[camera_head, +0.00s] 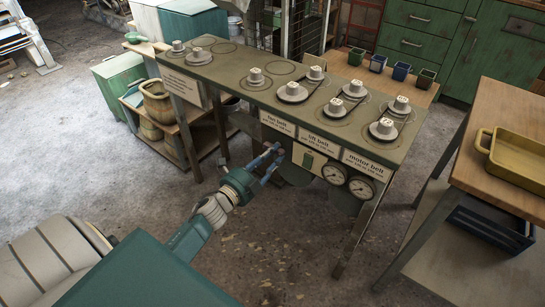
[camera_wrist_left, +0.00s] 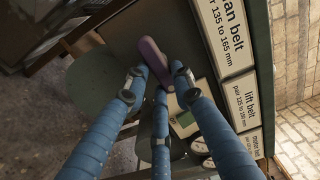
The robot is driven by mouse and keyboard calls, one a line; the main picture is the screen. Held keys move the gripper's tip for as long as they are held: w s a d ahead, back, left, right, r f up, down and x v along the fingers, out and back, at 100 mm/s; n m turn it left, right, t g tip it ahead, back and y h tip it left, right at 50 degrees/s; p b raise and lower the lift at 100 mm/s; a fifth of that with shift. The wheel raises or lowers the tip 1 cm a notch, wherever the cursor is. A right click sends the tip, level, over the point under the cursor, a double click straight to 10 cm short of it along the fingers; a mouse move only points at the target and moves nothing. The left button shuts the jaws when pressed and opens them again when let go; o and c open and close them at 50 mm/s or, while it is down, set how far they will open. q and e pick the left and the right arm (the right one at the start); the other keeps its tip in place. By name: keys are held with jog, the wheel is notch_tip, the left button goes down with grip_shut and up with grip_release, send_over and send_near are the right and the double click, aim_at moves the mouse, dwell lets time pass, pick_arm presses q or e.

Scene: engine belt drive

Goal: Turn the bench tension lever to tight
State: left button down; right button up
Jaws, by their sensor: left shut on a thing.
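The belt bench (camera_head: 215,70) stands in the middle of the head view, with pulleys on its top and labels along its front edge. My left gripper (camera_head: 268,163) is at the bench's front, below the fan belt label (camera_head: 277,123). In the left wrist view, the tension lever, a purple bar (camera_wrist_left: 153,58), stands tilted between the blue fingertips of my left gripper (camera_wrist_left: 158,80). The gripper is shut on it. The lever's pivot end is hidden by the fingers, and I cannot tell its setting. My right gripper is not in view.
Two round gauges (camera_head: 347,181) and a small green display (camera_head: 308,160) are right of my left gripper. A wooden table with a yellow tray (camera_head: 520,155) stands at the right. A shelf with pots (camera_head: 157,103) stands left. The front floor is clear.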

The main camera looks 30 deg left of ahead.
pick_arm(q)
jog(key=shift+f+m, duration=0.15)
jog(key=shift+m, duration=0.25)
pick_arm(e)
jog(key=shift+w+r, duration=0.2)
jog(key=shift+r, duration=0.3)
pick_arm(q)
jog(key=c, duration=1.4)
grip_release()
jog(key=shift+c, duration=0.2)
jog(key=s+a, duration=0.1)
jog(key=s, duration=1.1)
